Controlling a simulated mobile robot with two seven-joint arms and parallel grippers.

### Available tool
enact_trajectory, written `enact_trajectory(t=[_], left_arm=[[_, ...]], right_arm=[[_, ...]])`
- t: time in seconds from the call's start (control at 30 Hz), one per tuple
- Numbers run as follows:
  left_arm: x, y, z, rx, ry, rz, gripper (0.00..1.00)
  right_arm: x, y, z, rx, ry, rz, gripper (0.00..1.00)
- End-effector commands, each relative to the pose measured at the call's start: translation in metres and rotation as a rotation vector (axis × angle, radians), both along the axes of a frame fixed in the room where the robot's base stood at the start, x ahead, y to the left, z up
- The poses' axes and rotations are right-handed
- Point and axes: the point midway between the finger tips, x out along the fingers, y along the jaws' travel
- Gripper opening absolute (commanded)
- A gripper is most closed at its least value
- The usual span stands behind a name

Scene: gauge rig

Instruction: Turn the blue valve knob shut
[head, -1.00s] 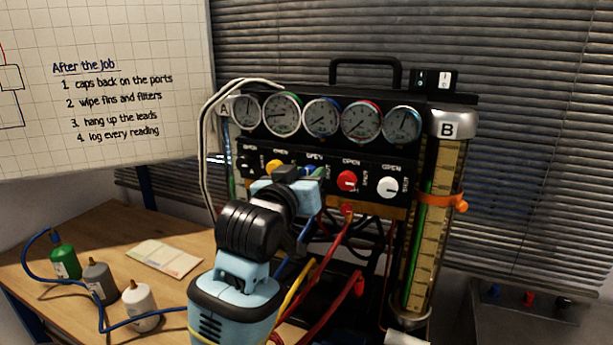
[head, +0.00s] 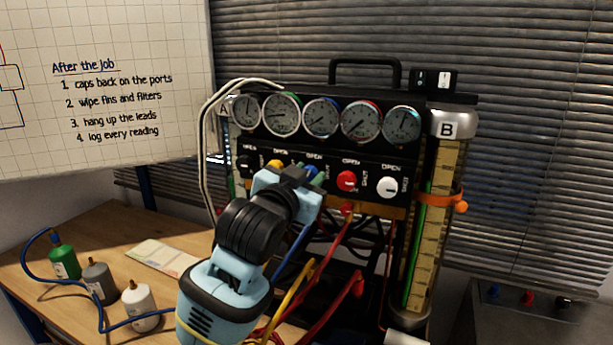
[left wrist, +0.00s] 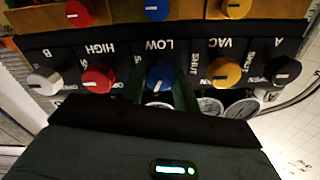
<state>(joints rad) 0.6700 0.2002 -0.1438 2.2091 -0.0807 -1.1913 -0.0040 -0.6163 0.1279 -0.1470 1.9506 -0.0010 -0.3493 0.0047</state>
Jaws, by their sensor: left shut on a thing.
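The blue valve knob (left wrist: 160,77) sits in the middle of the knob row, by the word LOW, in the left wrist view, which is upside down. A white mark runs slantwise on its face. My left gripper (left wrist: 158,92) has a green finger on each side of the knob and is shut on it. In the head view only a small part of the blue knob (head: 311,171) shows behind my left gripper (head: 315,180), which is tilted. My right gripper is not in view.
A red knob (head: 347,181) and a white knob (head: 387,187) are to the right, and a yellow knob (head: 274,166) is close on the left. Gauges (head: 321,118) line the panel above. Hoses (head: 335,255) hang below. Bottles (head: 99,281) stand on the table at left.

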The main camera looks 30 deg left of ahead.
Motion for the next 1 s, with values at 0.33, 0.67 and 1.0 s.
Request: enact_trajectory(t=[0.33, 0.67, 1.0], left_arm=[[0.0001, 0.0001, -0.0006, 0.333, 0.021, 0.002, 0.08], [0.0001, -0.0005, -0.0010, 0.646, 0.038, 0.001, 0.08], [0.0002, -0.0010, -0.0019, 0.933, 0.056, 0.001, 0.08]], right_arm=[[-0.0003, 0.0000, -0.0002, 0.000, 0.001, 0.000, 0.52], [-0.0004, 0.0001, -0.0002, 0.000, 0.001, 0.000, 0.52], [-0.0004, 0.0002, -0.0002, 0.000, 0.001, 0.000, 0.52]])
